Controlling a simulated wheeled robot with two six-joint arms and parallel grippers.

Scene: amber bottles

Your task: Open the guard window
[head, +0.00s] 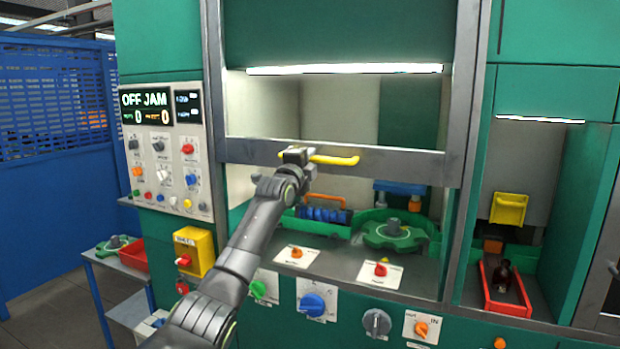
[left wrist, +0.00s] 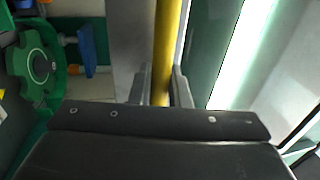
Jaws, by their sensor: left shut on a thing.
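The guard window (head: 400,163) shows in the head view as a grey-framed pane across the machine opening. Its lower grey bar stands partway up, with open space below it. A yellow handle (head: 335,160) runs along this bar. My left gripper (head: 297,155) is shut on the left part of the handle. In the left wrist view the yellow handle (left wrist: 166,45) passes between the fingers of my left gripper (left wrist: 160,85). My right gripper is not in view.
Inside the opening are a green star wheel (head: 395,236) and a blue part (head: 322,214). A control panel (head: 165,150) reading "OFF JAM" is on the left. A red tray (head: 505,290) with a dark bottle (head: 502,275) sits in the right bay.

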